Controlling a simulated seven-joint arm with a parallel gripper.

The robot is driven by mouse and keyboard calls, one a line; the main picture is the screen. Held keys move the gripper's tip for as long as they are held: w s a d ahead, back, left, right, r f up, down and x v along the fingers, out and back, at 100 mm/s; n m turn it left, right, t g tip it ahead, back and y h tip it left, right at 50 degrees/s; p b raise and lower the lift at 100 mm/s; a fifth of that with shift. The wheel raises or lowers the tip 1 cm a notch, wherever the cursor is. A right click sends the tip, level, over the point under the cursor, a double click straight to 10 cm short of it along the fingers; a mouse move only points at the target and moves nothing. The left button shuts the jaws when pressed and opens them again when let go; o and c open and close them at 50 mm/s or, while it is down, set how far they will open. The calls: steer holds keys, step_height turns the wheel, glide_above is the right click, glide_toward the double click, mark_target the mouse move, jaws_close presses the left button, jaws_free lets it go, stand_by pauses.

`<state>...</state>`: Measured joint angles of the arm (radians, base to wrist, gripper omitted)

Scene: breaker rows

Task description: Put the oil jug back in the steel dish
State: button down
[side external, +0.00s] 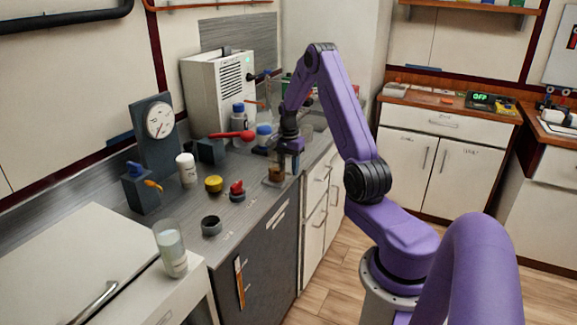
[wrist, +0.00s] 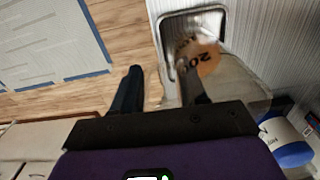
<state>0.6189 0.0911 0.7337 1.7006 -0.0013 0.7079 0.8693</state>
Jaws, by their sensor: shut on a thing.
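The oil jug (wrist: 238,84) is clear glass with amber oil and dark printed figures. In the wrist view it lies right of and partly behind my right finger. My gripper (wrist: 160,66) is shut on the jug, seemingly at its near side; the exact contact is hard to see. The steel dish (wrist: 164,52), a shiny rounded-corner tray, shows beyond the fingertips, with the oil overlapping it in view. In the side external view my gripper (side external: 287,160) points down at the counter's front edge, with the jug's brown oil (side external: 276,173) beside it. I cannot tell whether jug and dish touch.
A red-topped knob (side external: 237,188), a yellow lid (side external: 214,184), a dark ring (side external: 211,226) and a white bottle (side external: 187,170) stand left on the counter. Blue-capped bottles (side external: 264,134) stand behind my gripper. A glass of liquid (side external: 171,249) stands nearer. The floor aisle is clear.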

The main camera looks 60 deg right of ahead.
steer(key=c, duration=0.6)
jaws_free()
